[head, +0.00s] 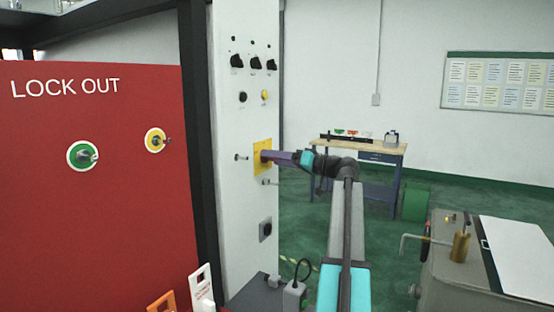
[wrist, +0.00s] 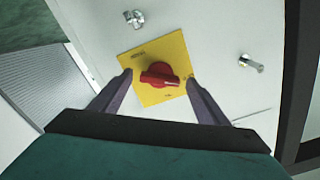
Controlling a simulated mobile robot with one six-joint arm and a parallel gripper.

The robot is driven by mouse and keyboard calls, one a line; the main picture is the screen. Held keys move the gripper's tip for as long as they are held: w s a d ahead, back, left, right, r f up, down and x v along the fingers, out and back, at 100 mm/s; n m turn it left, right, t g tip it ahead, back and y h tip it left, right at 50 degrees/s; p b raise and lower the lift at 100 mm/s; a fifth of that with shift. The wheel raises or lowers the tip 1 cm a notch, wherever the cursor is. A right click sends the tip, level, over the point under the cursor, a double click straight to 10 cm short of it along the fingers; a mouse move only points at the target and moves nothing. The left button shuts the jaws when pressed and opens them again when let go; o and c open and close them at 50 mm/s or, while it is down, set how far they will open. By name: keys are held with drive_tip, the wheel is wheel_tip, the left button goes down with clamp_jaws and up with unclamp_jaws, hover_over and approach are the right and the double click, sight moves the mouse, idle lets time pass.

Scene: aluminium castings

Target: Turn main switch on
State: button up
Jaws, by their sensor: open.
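The main switch is a red rotary knob (wrist: 159,75) on a yellow plate (wrist: 172,50), fixed to a white panel. In the wrist view my gripper (wrist: 158,77) is open, with one dark finger on each side of the knob, over the left and right edges of the plate. I cannot tell whether the fingers touch the knob. In the head view the yellow plate (head: 261,150) is on the white panel, and my gripper (head: 268,156) reaches it from the right and hides the knob.
The white panel (head: 235,200) also carries black knobs (head: 256,62), a yellow button (head: 265,96) and metal latches (wrist: 250,63) near the plate. A red lock-out board (head: 90,220) stands left. A workbench (head: 365,150) is behind. A grey machine (head: 455,260) stands right.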

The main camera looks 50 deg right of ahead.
drive_tip(key=c, duration=1)
drive_tip(key=shift+c, duration=0.2)
drive_tip(key=shift+m, duration=0.4)
drive_tip(key=m, duration=0.5)
drive_tip(key=shift+p, duration=0.3)
drive_tip(key=m+p, duration=0.2)
drive_tip(key=m, duration=0.4)
drive_tip(key=o, duration=1)
drive_tip(key=shift+o, duration=0.2)
drive_tip(key=shift+s, duration=0.1)
